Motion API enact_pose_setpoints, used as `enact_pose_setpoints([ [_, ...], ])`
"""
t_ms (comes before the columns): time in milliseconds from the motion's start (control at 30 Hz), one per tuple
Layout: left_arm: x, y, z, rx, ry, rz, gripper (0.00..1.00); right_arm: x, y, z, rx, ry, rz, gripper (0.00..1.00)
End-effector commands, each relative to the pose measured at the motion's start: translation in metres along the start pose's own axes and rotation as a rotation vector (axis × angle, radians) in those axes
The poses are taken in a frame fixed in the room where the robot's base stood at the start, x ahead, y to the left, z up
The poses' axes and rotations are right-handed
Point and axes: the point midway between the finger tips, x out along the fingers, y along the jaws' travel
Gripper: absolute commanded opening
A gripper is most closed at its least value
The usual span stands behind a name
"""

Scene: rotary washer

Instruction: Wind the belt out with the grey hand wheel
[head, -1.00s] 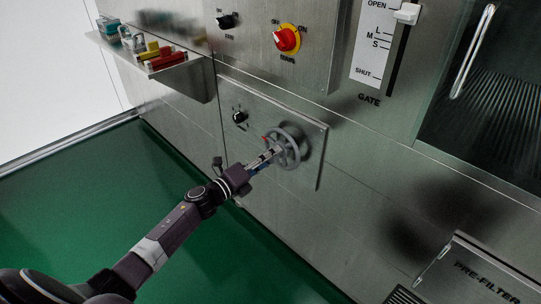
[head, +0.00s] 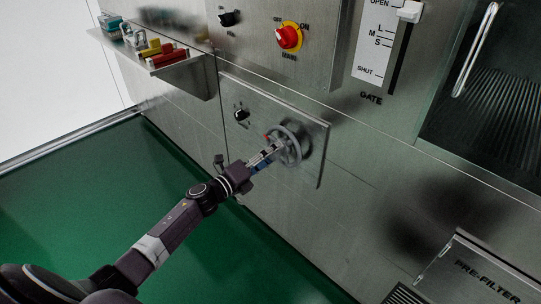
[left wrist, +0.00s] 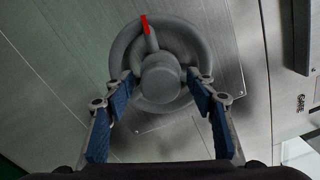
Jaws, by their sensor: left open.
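The grey hand wheel (head: 290,144) is mounted on a square metal plate (head: 316,152) on the machine's front, and it also shows in the left wrist view (left wrist: 161,78). A red mark (left wrist: 144,25) sits on its rim, at the top in the left wrist view and at the upper left in the head view. My left gripper (head: 272,153) is at the wheel, with its open fingers (left wrist: 162,88) on either side of the hub in the left wrist view. Whether the fingers touch the wheel I cannot tell. The belt is not identifiable. My right gripper is not in view.
A small black knob (head: 241,115) is left of the wheel on the same plate. Above are a red-and-yellow main switch (head: 289,37) and a gate slider (head: 410,11). A shelf (head: 190,82) with coloured items juts out at upper left. A pre-filter box (head: 470,270) is at lower right.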

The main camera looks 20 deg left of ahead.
Motion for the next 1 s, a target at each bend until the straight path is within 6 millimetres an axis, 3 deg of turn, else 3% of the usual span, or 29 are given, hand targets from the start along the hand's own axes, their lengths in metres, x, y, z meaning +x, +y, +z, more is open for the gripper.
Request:
enact_pose_setpoints([
  [267, -0.022, 0.001, -0.001, 0.001, 0.002, 0.002, 0.51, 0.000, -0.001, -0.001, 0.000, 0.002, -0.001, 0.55],
  [700, -0.098, 0.001, -0.001, -0.001, 0.001, 0.002, 0.51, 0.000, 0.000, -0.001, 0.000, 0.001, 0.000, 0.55],
  [1000, -0.120, 0.000, 0.000, 0.000, 0.000, 0.000, 0.51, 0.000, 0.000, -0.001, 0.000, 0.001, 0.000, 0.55],
])
